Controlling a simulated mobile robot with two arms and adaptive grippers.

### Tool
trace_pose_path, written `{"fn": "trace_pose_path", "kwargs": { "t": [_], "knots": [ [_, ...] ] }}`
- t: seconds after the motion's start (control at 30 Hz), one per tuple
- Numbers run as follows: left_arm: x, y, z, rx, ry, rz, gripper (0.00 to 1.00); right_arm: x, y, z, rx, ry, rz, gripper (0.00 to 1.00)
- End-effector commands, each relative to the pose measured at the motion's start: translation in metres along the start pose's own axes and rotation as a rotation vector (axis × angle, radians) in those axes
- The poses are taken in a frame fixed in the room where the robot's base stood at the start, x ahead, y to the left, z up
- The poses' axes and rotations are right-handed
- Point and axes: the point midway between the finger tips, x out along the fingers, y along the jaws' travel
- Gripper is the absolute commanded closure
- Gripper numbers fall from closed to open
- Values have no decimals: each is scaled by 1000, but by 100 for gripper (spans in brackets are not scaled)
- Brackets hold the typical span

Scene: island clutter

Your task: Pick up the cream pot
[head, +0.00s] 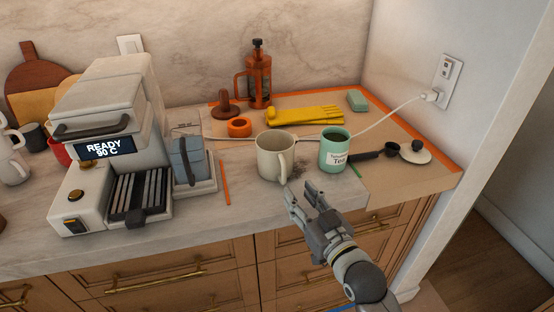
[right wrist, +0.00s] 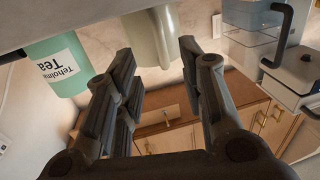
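The cream pot (head: 270,157), a pale mug-like vessel with a handle on its right side, stands upright on the marble counter near its front edge. My right gripper (head: 307,194) is in front of the pot and slightly to its right, near the counter's edge. In the right wrist view the pot (right wrist: 152,38) shows beyond and between the parted fingertips of my right gripper (right wrist: 157,55). The fingers are open, with nothing held between them. My left gripper is not in view.
A green tea canister (head: 333,150) stands close right of the pot, also in the right wrist view (right wrist: 62,62). A coffee machine (head: 115,140) is at left. Yellow gloves (head: 300,116), an orange ring (head: 239,127) and a French press (head: 259,80) are behind. A white cable (head: 385,117) crosses the counter.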

Motion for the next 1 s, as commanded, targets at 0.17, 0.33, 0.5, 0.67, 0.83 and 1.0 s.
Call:
{"fn": "trace_pose_path", "kwargs": {
  "t": [0.17, 0.33, 0.5, 0.67, 0.83, 1.0],
  "knots": [
    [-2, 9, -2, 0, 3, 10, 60, 14, -1, 0, 1, 0, -1, 63],
    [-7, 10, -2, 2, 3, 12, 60, 31, -1, 0, 2, 0, -1, 63],
    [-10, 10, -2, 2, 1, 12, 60, 54, 0, 1, 1, 1, -1, 63],
    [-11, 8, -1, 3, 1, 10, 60, 64, 0, 2, 1, 0, 0, 63],
    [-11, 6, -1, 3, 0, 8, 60, 64, 0, 3, 1, 0, 0, 63],
    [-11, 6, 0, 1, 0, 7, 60, 64, 0, 3, 1, 0, 0, 77]
  ]
}}
